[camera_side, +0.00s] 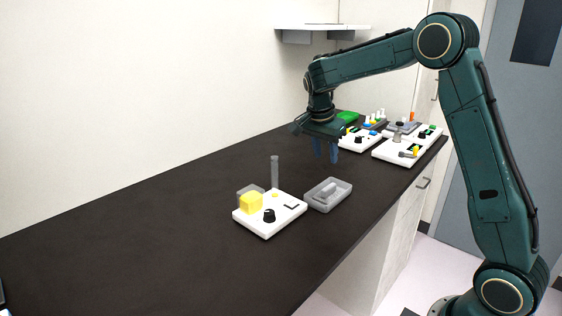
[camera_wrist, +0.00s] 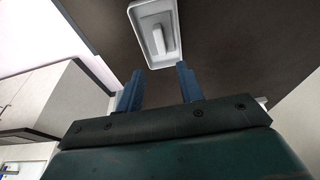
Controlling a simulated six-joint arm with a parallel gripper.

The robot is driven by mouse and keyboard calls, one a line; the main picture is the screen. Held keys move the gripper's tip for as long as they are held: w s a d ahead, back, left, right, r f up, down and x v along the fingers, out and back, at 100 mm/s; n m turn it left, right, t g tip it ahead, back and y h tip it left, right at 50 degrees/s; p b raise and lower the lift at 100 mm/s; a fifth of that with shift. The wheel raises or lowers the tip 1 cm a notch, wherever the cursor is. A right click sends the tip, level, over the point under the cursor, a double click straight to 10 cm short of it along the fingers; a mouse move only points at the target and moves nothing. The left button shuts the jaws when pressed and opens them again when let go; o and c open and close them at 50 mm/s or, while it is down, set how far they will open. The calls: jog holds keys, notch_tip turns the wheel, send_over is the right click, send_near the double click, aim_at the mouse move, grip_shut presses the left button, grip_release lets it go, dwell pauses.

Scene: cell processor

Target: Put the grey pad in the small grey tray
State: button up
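The small grey tray (camera_side: 313,201) sits on the dark counter, right of a white board. A light grey elongated block (camera_side: 329,190), which looks like the grey pad, lies inside the tray. In the wrist view, the tray (camera_wrist: 137,27) is at the top middle with the block (camera_wrist: 158,40) inside its walls. My gripper (camera_side: 326,152) is above the counter, behind and above the tray in the side view. Its two blue fingers are apart with nothing between them; they also show in the wrist view (camera_wrist: 159,74), below the tray.
The white board (camera_side: 262,229) carries a yellow block (camera_side: 251,203) in a clear holder, a black knob (camera_side: 269,215) and an upright clear tube (camera_side: 275,171). More white boards (camera_side: 389,152) with small coloured parts stand farther back. The left counter is clear.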

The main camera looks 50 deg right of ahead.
jog(key=s+a+r+n+t+y, duration=0.1)
jog(key=s+a+r+n+t, duration=0.2)
jog(key=s+a+r+n, duration=0.75)
jog(key=s+a+f+n+t+y, duration=0.1)
jog(key=s+a+n, duration=0.2)
jog(key=s, duration=0.5)
jog(key=s+a+f+n+t+y, duration=0.1)
jog(key=s+a+f+n, duration=0.1)
jog(key=s, duration=0.7)
jog(key=shift+s+a+f+n+t, duration=0.15)
jog(key=shift+s+a+n+t, duration=0.15)
jog(key=shift+a+n, duration=0.8)
jog(key=shift+d, duration=0.2)
